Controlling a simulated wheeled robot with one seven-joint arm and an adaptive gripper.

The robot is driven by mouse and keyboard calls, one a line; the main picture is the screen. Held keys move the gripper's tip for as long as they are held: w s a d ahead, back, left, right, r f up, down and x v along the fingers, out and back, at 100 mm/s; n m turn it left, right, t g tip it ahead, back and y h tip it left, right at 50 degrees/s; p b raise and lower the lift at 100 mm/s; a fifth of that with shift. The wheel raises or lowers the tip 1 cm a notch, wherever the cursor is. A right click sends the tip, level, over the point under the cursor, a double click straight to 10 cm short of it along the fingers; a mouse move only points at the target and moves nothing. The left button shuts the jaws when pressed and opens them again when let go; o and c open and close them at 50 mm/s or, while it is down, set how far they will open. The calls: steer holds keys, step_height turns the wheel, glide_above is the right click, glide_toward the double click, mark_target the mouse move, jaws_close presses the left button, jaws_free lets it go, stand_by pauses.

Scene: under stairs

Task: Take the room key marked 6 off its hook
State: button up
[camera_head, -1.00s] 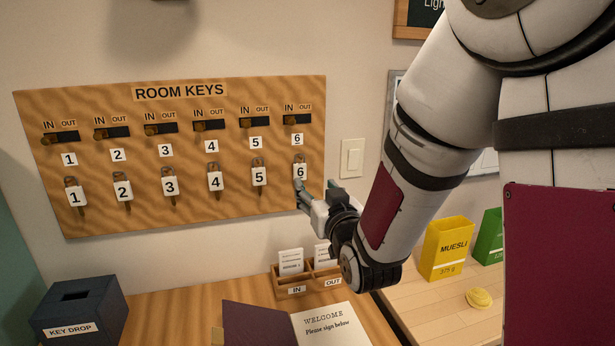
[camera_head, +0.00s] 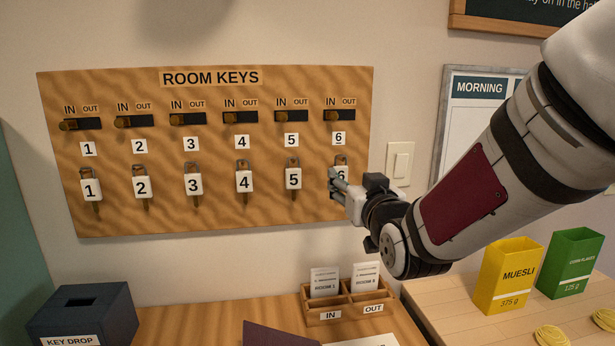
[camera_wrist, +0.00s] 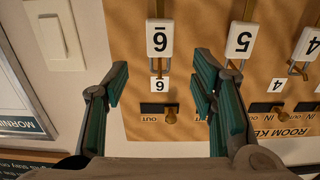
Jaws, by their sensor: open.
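The key marked 6 hangs from its hook on the wooden board; its white tag (camera_head: 342,172) is partly covered by my fingers in the head view. In the wrist view, which sees the board upside down, the whole white tag (camera_wrist: 159,38) shows with its key above it in the picture. My gripper (camera_head: 335,182) is at the lower right of the board, in front of tag 6. In the wrist view my gripper (camera_wrist: 160,82) is open and empty. Its fingertips straddle the line of key 6, with the tag a little beyond them.
Key 5 (camera_head: 293,179) hangs close to the left. The IN/OUT slider of 6 (camera_head: 339,115) sits above, its knob at IN. A light switch (camera_head: 400,165) is right of the board. A card holder (camera_head: 345,309) and muesli box (camera_head: 508,275) stand below.

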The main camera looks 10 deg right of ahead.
mark_target(341, 169)
steer(key=shift+w, duration=3.4)
jaws_close()
